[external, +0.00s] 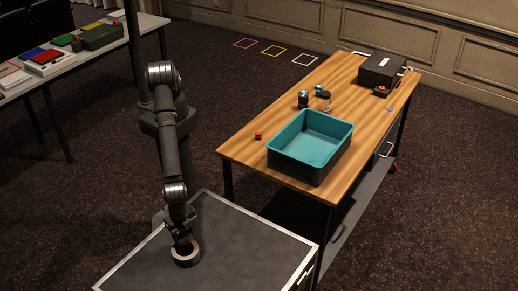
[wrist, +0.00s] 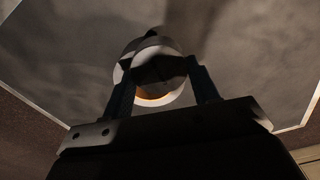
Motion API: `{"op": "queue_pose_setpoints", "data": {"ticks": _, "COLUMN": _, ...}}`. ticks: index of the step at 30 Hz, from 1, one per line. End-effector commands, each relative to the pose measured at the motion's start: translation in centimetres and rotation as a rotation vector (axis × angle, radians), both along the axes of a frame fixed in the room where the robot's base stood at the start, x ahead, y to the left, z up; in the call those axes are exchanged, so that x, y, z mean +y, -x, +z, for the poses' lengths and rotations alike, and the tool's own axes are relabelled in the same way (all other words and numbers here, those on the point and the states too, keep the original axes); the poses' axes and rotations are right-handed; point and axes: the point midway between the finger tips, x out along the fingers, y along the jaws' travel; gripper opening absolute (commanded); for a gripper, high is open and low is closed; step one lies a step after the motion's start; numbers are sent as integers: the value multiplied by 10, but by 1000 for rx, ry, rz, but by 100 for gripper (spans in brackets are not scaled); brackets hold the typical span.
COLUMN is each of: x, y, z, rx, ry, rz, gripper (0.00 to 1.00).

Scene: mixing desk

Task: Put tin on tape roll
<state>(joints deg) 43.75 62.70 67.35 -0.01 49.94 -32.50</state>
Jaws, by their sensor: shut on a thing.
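The tape roll (external: 187,259) is a pale ring lying flat on the grey top of a cabinet, right below my gripper (external: 180,239). In the wrist view the pale tape roll (wrist: 172,98) shows behind the fingers, with an orange patch on its inner side. My gripper (wrist: 160,72) is shut on a dark, shaded thing (wrist: 158,69), which I take to be the tin. It sits between the fingertips and in line with the roll. I cannot tell whether it touches the roll. The fingers hide part of both.
The grey cabinet top (external: 235,230) is otherwise clear. The wooden table (external: 238,150) to the right bears a teal bin (external: 328,119), a small red object (external: 258,135), several small jars and a black case (external: 382,68). Another table with coloured items stands at far left.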

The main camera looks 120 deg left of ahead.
Motion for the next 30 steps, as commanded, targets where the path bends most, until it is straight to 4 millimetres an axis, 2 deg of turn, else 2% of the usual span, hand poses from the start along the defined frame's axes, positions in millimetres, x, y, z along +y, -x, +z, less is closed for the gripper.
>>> {"op": "queue_pose_setpoints", "data": {"ticks": 10, "x": 0, "y": 0, "z": -4, "rx": 0, "ry": 0, "rz": 0, "gripper": 32}}
{"op": "queue_pose_setpoints", "data": {"ticks": 11, "x": 0, "y": 0, "z": -4, "rx": 0, "ry": 0, "rz": 0, "gripper": 56}}
{"op": "queue_pose_setpoints", "data": {"ticks": 14, "x": 0, "y": 0, "z": -4, "rx": -1, "ry": 0, "rz": 0, "gripper": 76}}
{"op": "queue_pose_setpoints", "data": {"ticks": 24, "x": 0, "y": 0, "z": 0, "rx": -1, "ry": 1, "rz": 0, "gripper": 76}}
{"op": "queue_pose_setpoints", "data": {"ticks": 26, "x": -1, "y": 0, "z": 5, "rx": -2, "ry": 2, "rz": 0, "gripper": 76}}
{"op": "queue_pose_setpoints", "data": {"ticks": 30, "x": -1, "y": -1, "z": 29, "rx": -3, "ry": 4, "rz": 0, "gripper": 76}}
